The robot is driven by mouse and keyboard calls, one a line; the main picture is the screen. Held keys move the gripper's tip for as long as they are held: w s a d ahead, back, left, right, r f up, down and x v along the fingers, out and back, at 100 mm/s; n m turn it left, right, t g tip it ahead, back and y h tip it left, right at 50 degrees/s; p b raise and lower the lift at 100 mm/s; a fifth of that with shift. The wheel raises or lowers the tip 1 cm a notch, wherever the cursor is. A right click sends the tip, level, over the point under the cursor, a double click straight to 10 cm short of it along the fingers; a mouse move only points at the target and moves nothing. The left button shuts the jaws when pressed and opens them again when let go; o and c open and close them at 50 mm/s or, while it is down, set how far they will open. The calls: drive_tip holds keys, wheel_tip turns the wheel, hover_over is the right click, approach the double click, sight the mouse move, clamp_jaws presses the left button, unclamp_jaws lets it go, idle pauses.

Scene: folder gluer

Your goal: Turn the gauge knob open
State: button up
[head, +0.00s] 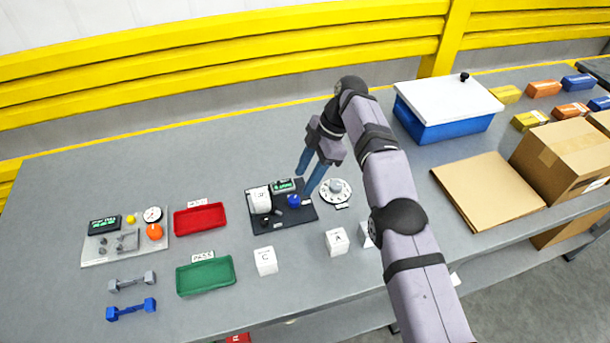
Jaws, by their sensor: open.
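My gripper (303,184) has two blue fingers spread apart with nothing between them. It points down above the right part of a dark panel (273,231), close to a blue knob (294,201); I cannot tell its height or whether it touches. To its right is a white round dial (335,191) with a grey centre knob. At the far left, a light grey plate (102,258) bears a round gauge (152,214), an orange knob (154,232) just in front of it, a small yellow knob (131,219) and a display (104,224). My gripper is well right of this plate.
A red tray (200,218) and a green tray (206,276) lie between the two panels. White cubes (265,261) stand along the front. Grey and blue dumbbell-shaped pieces (132,309) lie front left. A blue box (445,123) and cardboard (485,190) are right. The back left is clear.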

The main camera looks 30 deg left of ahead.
drive_tip(key=s+a+r+n+t+b, duration=0.1)
drive_tip(key=s+a+r+n+b, duration=0.15)
drive_tip(key=a+r, duration=0.4)
drive_tip(key=s+d+r+b, duration=0.2)
drive_tip(key=s+d+r, duration=0.1)
drive_tip(key=s+r, duration=0.4)
drive_tip(key=d+f+m+t+h, duration=0.1)
drive_tip(key=d+f+m+t, duration=0.15)
drive_tip(key=f+m, duration=0.35)
drive_tip(key=d+f+m+t+h, duration=0.1)
drive_tip(key=d+f+m, duration=0.3)
drive_tip(key=f, duration=0.3)
drive_tip(key=w+a+m, duration=0.1)
drive_tip(key=m, duration=0.2)
drive_tip(key=w+a+m+t+y, duration=0.1)
drive_tip(key=w+m, duration=0.1)
drive_tip(key=m, duration=0.2)
drive_tip(key=w+a+m+t+y, duration=0.1)
drive_tip(key=m, duration=0.2)
drive_tip(key=shift+w+f+m, duration=0.2)
drive_tip(key=shift+f+m, duration=0.05)
drive_tip(key=shift+f, duration=0.1)
